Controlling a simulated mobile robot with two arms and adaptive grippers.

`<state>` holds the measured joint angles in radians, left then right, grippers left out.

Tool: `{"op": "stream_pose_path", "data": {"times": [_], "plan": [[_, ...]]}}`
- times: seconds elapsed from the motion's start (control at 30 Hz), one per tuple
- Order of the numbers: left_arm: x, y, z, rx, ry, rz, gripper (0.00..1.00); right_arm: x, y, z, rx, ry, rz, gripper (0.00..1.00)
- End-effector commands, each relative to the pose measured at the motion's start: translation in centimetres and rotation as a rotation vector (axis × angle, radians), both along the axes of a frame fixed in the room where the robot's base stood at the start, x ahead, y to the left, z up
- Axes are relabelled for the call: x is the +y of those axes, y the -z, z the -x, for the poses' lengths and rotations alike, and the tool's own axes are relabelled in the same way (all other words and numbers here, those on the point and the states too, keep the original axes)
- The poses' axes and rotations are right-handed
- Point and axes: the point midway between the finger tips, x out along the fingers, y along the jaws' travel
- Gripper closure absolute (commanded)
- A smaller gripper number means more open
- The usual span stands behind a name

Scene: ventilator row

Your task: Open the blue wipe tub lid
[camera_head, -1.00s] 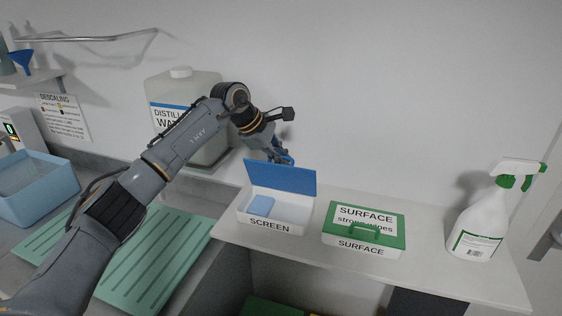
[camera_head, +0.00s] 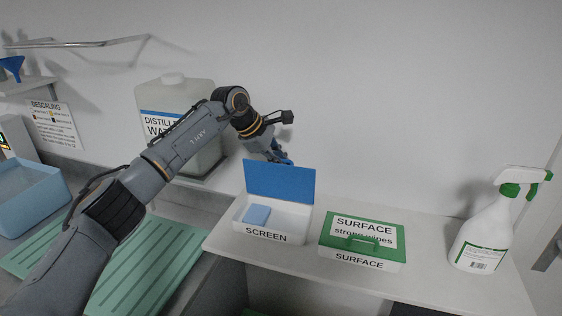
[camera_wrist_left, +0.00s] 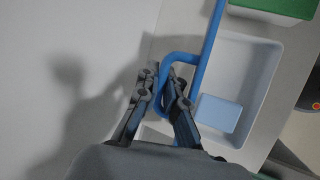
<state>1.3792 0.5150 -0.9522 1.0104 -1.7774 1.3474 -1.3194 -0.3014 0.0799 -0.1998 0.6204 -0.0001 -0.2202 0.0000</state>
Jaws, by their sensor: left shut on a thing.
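The white tub (camera_head: 275,238) labelled SCREEN stands on the shelf with its blue lid (camera_head: 279,183) raised to about upright along the back edge. A light-blue pad (camera_head: 256,214) lies inside the open tub; it also shows in the left wrist view (camera_wrist_left: 219,112). My left gripper (camera_head: 285,161) is behind the lid, its fingers partly hidden by it. In the left wrist view its fingers (camera_wrist_left: 165,80) are shut on the lid's blue loop handle (camera_wrist_left: 180,57), and the lid shows nearly edge-on. My right gripper is not in view.
A green-lidded SURFACE tub (camera_head: 361,241) stands to the right, with a white spray bottle (camera_head: 485,238) beyond. A distilled water container (camera_head: 174,93) is behind my left arm. A blue basin (camera_head: 28,195) and green mat (camera_head: 175,245) lie left. The wall is close behind the shelf.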

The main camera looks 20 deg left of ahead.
Motion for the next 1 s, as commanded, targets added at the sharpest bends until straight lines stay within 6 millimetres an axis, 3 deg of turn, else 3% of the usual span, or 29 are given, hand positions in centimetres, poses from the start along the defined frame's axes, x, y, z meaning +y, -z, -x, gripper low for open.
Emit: {"op": "stream_pose_path", "data": {"times": [0.9,0.93,1.0], "plan": [[0.06,0.72,0.15,0.012,-0.001,-0.006,1.00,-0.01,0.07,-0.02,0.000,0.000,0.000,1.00],[0.05,0.73,0.14,0.012,-0.001,-0.007,0.89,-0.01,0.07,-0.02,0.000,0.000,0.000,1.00],[0.06,0.75,0.14,0.012,-0.001,-0.007,0.81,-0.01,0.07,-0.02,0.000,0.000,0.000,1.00]]}}
